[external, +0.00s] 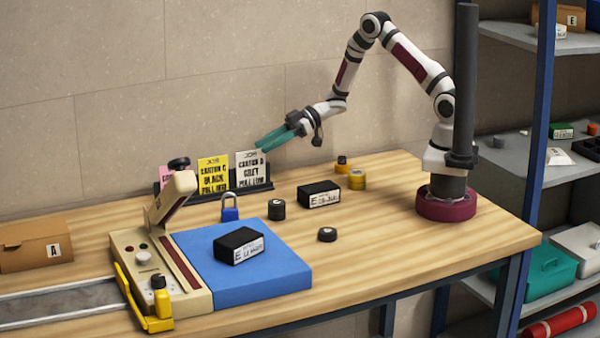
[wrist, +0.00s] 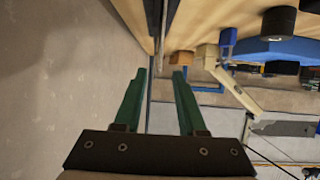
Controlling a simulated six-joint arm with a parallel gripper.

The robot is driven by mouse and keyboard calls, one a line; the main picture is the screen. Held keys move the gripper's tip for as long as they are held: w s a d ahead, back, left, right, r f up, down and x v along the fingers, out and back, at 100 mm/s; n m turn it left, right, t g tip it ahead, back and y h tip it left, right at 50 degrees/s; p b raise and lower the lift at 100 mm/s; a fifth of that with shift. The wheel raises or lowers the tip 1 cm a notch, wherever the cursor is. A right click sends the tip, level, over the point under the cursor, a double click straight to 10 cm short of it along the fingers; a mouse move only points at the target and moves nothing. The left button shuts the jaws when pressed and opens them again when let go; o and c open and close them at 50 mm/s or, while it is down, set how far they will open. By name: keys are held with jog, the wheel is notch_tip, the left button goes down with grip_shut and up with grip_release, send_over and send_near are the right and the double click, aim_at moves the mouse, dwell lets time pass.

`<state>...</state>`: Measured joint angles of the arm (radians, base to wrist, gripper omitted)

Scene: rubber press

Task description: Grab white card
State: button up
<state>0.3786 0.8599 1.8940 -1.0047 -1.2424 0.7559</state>
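The white card (external: 251,169) with black print stands upright in a dark holder (external: 262,188) near the wall, at the right end of a row of cards. My gripper (external: 261,147) has long green fingers. In the external view its fingertips appear at the top right of the white card; I cannot tell whether they touch it. In the wrist view the gripper (wrist: 160,72) is open, with a clear gap between the fingers. A thin dark upright strip shows there between and beyond the tips; I cannot make out the card's face.
A yellow card (external: 213,175) and a partly hidden pink card (external: 167,174) stand left of the white card. A blue padlock (external: 230,208), black block (external: 319,195) and small rolls (external: 277,210) lie in front. The press (external: 150,262) and blue pad (external: 280,270) fill the front left.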

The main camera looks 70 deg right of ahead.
aim_at(250, 165)
jog(key=x, duration=0.6)
jog(key=shift+d+f, duration=0.15)
jog(key=shift+s, duration=0.1)
grip_shut()
